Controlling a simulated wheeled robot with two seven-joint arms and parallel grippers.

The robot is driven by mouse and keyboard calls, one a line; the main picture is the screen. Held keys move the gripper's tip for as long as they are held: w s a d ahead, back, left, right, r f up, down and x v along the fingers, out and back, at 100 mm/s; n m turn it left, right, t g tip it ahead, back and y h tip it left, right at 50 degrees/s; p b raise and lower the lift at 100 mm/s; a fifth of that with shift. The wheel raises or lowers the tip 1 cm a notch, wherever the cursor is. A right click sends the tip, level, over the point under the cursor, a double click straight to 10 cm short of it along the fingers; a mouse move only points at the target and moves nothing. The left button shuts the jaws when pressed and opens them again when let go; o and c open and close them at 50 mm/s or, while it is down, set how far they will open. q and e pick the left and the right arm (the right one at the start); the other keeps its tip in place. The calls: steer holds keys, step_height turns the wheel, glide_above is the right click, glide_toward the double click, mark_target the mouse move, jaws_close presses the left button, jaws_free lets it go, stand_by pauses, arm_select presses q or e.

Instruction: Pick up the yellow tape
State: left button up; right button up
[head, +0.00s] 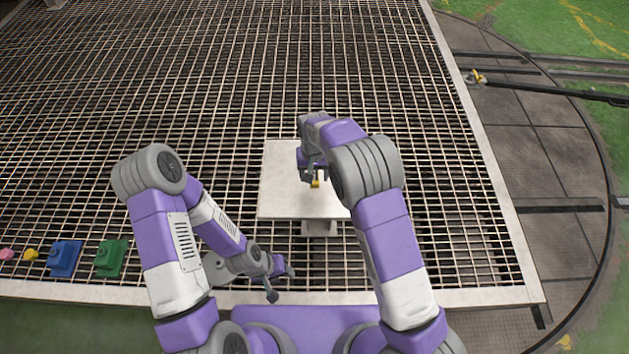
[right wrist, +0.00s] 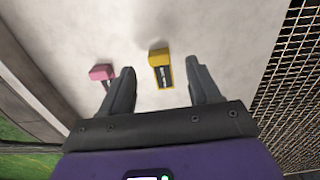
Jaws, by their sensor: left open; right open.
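The yellow tape (right wrist: 159,57) lies on a pale surface in the right wrist view, a yellow block with a dark, yellow-edged part toward me. My right gripper (right wrist: 159,72) is open, with the tape between its fingers in the picture; I see no contact. In the head view, a bit of yellow (head: 315,184) shows under my right gripper (head: 313,176), above the small white table (head: 283,190); the rest is hidden. My left gripper (head: 281,284) is open and empty, low near the grating's front edge.
A pink item (right wrist: 102,72) lies left of the tape in the right wrist view. Pink (head: 7,254), yellow (head: 30,254), blue (head: 65,258) and green (head: 110,257) things stand at the far left of the grating (head: 200,80). The white table's left part is clear.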

mark_target(315, 183)
step_height(315, 183, down, 4)
steer(key=shift+s+d+r+b, duration=0.1)
steer(key=shift+s+b, duration=0.05)
steer(key=shift+b, duration=0.3)
steer(key=shift+r, duration=0.1)
steer(key=c, duration=1.1)
steer(key=shift+r, duration=0.1)
